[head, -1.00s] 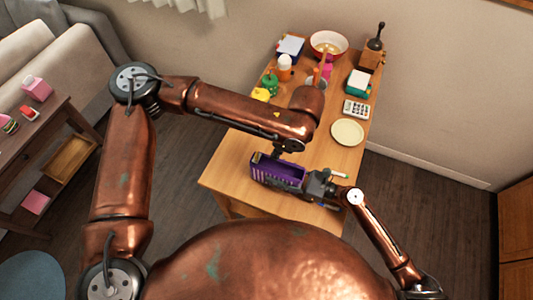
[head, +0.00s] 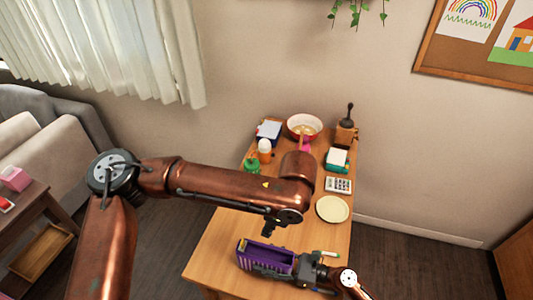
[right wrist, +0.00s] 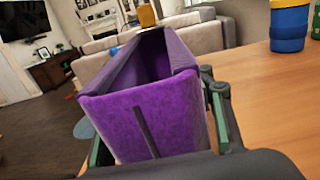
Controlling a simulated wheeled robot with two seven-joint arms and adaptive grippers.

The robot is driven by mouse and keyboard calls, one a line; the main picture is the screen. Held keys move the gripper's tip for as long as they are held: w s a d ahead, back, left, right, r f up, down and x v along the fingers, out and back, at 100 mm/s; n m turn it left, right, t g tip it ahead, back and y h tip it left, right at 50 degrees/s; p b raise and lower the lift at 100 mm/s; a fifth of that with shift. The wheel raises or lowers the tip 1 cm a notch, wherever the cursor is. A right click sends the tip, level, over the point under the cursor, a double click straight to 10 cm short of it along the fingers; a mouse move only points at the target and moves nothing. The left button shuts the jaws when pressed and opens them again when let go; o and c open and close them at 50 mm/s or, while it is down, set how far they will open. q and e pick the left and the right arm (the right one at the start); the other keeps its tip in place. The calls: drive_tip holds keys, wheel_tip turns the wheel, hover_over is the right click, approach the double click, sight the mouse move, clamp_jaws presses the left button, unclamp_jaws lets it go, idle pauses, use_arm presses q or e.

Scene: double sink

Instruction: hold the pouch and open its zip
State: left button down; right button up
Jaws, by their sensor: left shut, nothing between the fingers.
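The purple pouch (head: 262,257) is above the near part of the wooden table, its top gaping open. My right gripper (head: 283,270) is shut on it from the right end. The right wrist view shows the purple pouch (right wrist: 150,122) between my two fingers, with the open mouth facing up. A small yellow piece (head: 244,244) is at the pouch's far left end; it also shows in the right wrist view (right wrist: 146,16). My left gripper (head: 268,231) is shut and empty, just behind and above the pouch, apart from it.
Behind on the table (head: 215,245) stand a cream plate (head: 332,209), a calculator (head: 338,185), a red-rimmed bowl (head: 304,126), a green object (head: 252,166) and an orange-and-white bottle (head: 264,148). The table's left front area is clear.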

drive_tip(key=o, duration=0.4)
drive_tip(key=shift+c, duration=0.2)
drive_tip(key=shift+d, duration=0.1)
